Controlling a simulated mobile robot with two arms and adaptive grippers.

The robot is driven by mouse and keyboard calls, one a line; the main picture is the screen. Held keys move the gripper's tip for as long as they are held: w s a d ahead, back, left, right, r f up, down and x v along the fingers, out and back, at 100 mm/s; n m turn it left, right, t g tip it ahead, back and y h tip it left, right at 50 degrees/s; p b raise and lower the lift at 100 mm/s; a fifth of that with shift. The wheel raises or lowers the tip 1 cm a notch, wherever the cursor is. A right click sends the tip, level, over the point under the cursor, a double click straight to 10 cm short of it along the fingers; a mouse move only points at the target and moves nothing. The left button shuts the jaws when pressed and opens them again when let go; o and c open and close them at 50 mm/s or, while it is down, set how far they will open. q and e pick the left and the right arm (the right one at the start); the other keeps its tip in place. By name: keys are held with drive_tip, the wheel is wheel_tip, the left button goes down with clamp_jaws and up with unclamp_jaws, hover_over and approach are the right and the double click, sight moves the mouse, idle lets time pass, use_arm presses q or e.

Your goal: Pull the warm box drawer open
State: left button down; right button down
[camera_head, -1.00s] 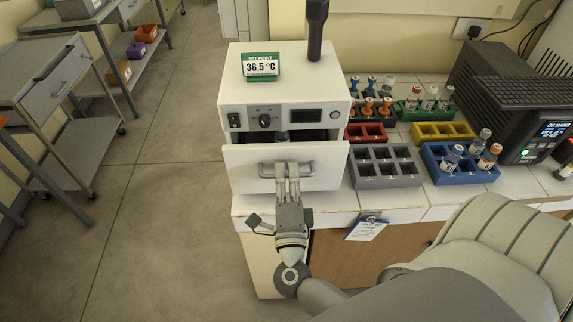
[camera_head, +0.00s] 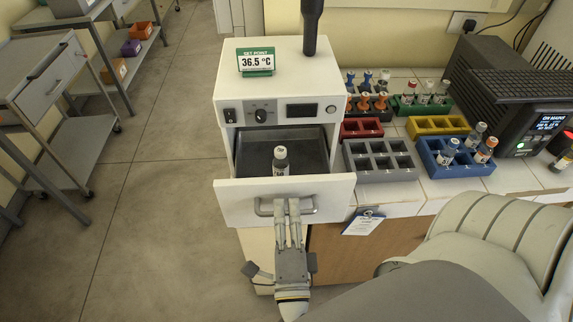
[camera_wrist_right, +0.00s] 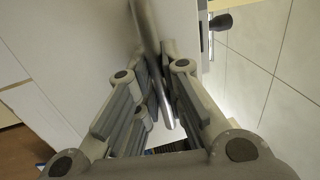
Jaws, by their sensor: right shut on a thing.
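The white warm box (camera_head: 275,92) stands on the counter with its drawer pulled well out. The drawer front (camera_head: 235,203) is white, and its grey bar handle (camera_head: 264,207) faces me. My right gripper (camera_head: 287,208) is shut on the handle; in the right wrist view the handle bar (camera_wrist_right: 148,30) runs between the fingers (camera_wrist_right: 158,100). A small vial with a white cap (camera_head: 281,162) stands upright inside the dark drawer tray (camera_head: 252,150). My left gripper is not in view.
A black device (camera_head: 500,90) stands at the right. A tag (camera_head: 363,224) hangs at the counter edge.

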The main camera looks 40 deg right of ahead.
drive_tip(key=c, duration=1.5)
unclamp_jaws()
drive_tip(key=v, duration=1.2)
drive_tip(key=shift+a, duration=0.1)
